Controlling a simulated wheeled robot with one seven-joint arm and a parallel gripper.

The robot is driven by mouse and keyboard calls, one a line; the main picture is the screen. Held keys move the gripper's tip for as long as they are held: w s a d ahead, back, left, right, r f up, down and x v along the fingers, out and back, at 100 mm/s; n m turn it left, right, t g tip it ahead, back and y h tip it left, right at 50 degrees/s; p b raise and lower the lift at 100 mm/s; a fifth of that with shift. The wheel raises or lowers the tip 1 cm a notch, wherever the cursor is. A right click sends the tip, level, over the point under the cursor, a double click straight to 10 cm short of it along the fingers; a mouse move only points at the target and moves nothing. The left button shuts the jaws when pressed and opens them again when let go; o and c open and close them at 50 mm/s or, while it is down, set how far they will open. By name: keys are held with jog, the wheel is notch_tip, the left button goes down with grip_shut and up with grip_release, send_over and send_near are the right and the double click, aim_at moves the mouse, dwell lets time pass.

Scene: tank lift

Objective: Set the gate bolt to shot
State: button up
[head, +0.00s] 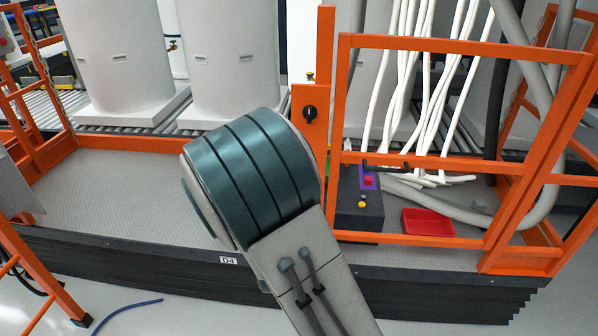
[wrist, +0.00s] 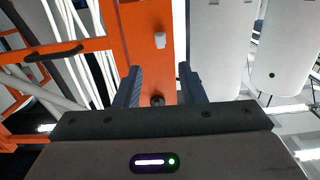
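An orange post plate beside the gate (head: 415,43) carries a black round knob (head: 310,113), with a small brass-coloured piece (head: 310,76) above it. Which of these belongs to the gate bolt, and whether it is shot, I cannot tell. In the wrist view my gripper (wrist: 158,88) faces the orange post (wrist: 147,45). Its two dark fingers are apart. A dark round knob (wrist: 157,100) shows between them, and whether they touch it is unclear. A pale stub (wrist: 160,40) sits farther up the post in that view. In the head view my arm hides the gripper.
A black handle (head: 385,167) is on the gate's lower rail. Behind the gate are a dark control box (head: 358,212) with coloured buttons, a red tray (head: 428,222) and hanging white tubes (head: 420,90). White tanks (head: 115,55) stand at the left.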

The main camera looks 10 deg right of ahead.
jog(key=p+x, duration=0.1)
jog(key=x, duration=1.2)
jog(key=shift+w+r+p, duration=0.35)
jog(key=shift+p, duration=0.05)
jog(key=shift+d, duration=0.1)
grip_shut()
